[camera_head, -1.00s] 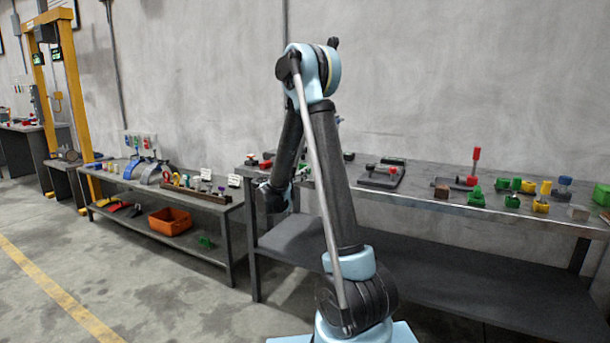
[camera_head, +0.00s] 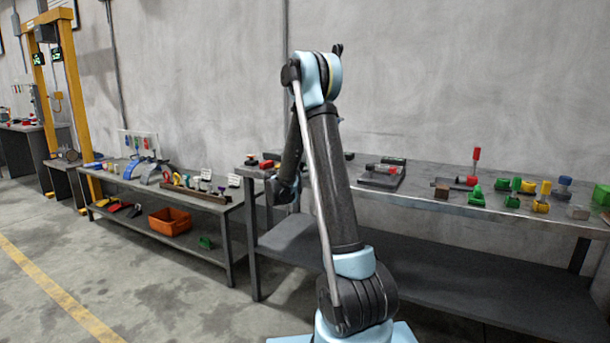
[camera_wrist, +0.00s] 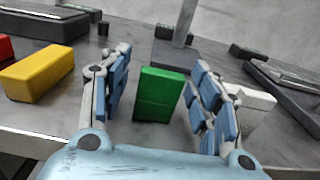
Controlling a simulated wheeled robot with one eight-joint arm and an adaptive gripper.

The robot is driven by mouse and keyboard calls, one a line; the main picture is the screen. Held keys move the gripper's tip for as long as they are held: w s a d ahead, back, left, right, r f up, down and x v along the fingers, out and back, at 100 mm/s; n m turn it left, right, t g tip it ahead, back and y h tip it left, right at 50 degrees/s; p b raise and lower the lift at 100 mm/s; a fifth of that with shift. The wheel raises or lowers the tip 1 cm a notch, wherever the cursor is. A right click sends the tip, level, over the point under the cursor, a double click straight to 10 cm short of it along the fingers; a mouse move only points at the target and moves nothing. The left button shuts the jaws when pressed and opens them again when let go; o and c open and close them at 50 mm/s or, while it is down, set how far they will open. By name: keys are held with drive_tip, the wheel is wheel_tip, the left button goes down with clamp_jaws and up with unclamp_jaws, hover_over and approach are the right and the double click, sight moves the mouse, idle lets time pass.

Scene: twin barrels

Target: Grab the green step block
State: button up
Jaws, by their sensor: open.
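The green step block (camera_wrist: 160,93) stands on a grey metal top in the wrist view. It lies between the two fingers of my gripper (camera_wrist: 159,62), which is open. Gaps show between the block and both fingers, so the jaws are not closed on it. In the head view my arm covers my gripper, and I cannot make out this block there.
In the wrist view a yellow block (camera_wrist: 39,72) lies left of the left finger. A white block (camera_wrist: 252,104) is close beside the right finger. A grey upright post on a base (camera_wrist: 172,53) stands behind the green block. Dark fixtures lie at right.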

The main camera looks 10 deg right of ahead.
clamp_jaws()
